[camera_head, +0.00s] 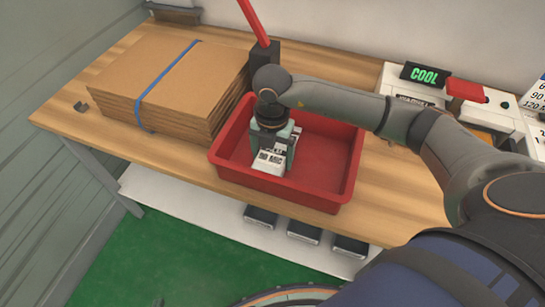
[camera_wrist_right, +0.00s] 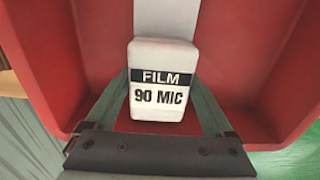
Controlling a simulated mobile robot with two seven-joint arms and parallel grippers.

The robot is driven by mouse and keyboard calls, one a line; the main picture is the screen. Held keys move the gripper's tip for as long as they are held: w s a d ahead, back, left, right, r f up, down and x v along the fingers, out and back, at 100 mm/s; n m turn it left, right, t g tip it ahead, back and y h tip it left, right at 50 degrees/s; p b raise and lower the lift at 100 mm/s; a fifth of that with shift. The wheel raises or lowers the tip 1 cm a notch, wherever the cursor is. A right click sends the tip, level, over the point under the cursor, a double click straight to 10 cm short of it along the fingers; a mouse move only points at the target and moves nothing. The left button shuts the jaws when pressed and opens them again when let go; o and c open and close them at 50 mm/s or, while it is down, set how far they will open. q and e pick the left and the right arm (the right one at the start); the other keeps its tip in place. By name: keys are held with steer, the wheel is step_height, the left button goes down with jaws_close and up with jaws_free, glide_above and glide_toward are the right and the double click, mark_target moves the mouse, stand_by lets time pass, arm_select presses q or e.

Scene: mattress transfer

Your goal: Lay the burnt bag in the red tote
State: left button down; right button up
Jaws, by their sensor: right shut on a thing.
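The red tote (camera_head: 325,160) stands on the wooden bench, and its red walls fill much of the right wrist view (camera_wrist_right: 240,60). My right gripper (camera_head: 272,150) points down inside the tote's left part. In the wrist view its two green-grey fingers (camera_wrist_right: 160,78) are shut on the sides of a white block labelled "FILM 90 MIC" (camera_wrist_right: 160,55). The block also shows in the head view (camera_head: 268,163). A white strip (camera_wrist_right: 167,15) lies beyond the block; I cannot tell what it belongs to. Nothing is plainly recognisable as a burnt bag. My left gripper is not in view.
Flat cardboard (camera_head: 185,65) bound with a blue strap is stacked left of the tote. A red bar on a dark post (camera_head: 290,55) stands behind it. A device with a "COOL" display (camera_head: 425,75) is at the back right. Dark boxes (camera_head: 304,232) sit on the lower shelf.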

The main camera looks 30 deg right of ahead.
steer(key=shift+f, duration=0.6)
steer(key=shift+f, duration=0.2)
steer(key=o, duration=1.2)
steer(key=shift+r, duration=0.1)
step_height(320, 180, up, 12)
steer(key=shift+r, duration=0.1)
